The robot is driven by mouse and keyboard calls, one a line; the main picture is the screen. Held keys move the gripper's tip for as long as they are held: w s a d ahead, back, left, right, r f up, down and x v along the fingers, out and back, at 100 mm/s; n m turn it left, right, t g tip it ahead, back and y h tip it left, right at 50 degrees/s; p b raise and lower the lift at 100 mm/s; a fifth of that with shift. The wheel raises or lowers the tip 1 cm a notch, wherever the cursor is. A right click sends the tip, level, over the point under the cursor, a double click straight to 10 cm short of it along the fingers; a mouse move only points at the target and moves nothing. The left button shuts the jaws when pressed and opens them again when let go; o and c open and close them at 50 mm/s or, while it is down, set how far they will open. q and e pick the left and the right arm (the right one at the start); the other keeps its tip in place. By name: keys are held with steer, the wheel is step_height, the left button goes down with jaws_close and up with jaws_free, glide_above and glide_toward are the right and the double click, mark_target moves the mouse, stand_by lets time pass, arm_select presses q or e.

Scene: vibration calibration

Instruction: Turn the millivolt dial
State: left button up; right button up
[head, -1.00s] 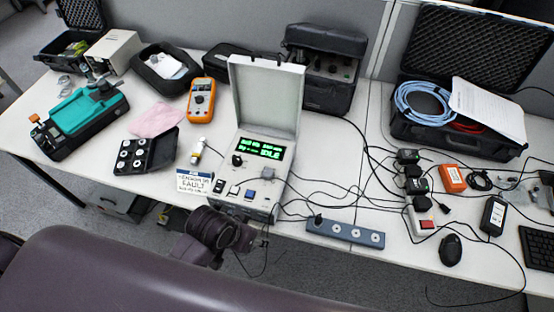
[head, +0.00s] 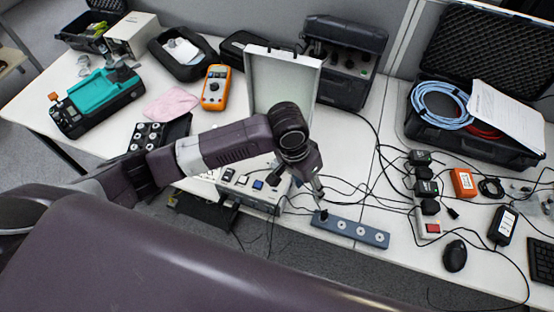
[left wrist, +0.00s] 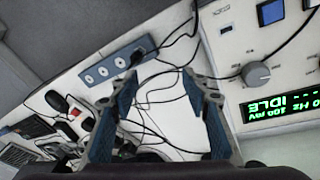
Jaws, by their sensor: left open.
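The calibrator box (head: 262,204) stands on the bench with its white lid (head: 283,85) raised. My left arm covers much of its panel in the head view, including the display. In the left wrist view, a grey round dial (left wrist: 257,74) sits beside the green-lit display (left wrist: 283,112), which reads 100 mV and IDLE upside down. I cannot read a label on the dial. My left gripper (head: 320,190) is open and empty, to the right of the box, above the bench near the power strip. Its blue-lined fingers (left wrist: 158,85) are apart from the dial. My right gripper is out of view.
A blue-grey power strip (head: 349,230) lies just right of the box, with black cables around it. A white socket strip (head: 426,217) with adapters stands further right. An orange multimeter (head: 215,87) and a black tray of round pieces (head: 150,136) are at left.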

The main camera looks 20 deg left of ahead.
mark_target(277, 164)
arm_select(q)
steer(key=w+a+r+n+y, duration=0.1)
steer(key=w+a, duration=0.1)
steer(key=a, duration=0.1)
steer(key=w+a+r+n+y, duration=0.1)
steer(key=w+a+r, duration=0.1)
steer(key=a, duration=0.2)
steer(key=w+a+r+n, duration=0.1)
steer(key=w+a, duration=0.2)
steer(key=a, duration=0.1)
steer(key=shift+r+g+y, duration=0.15)
steer(key=shift+g+y, duration=0.25)
steer(key=shift+f, duration=0.5)
step_height(277, 164, down, 7)
steer(key=shift+r+p, duration=0.2)
steer(key=shift+p, duration=0.65)
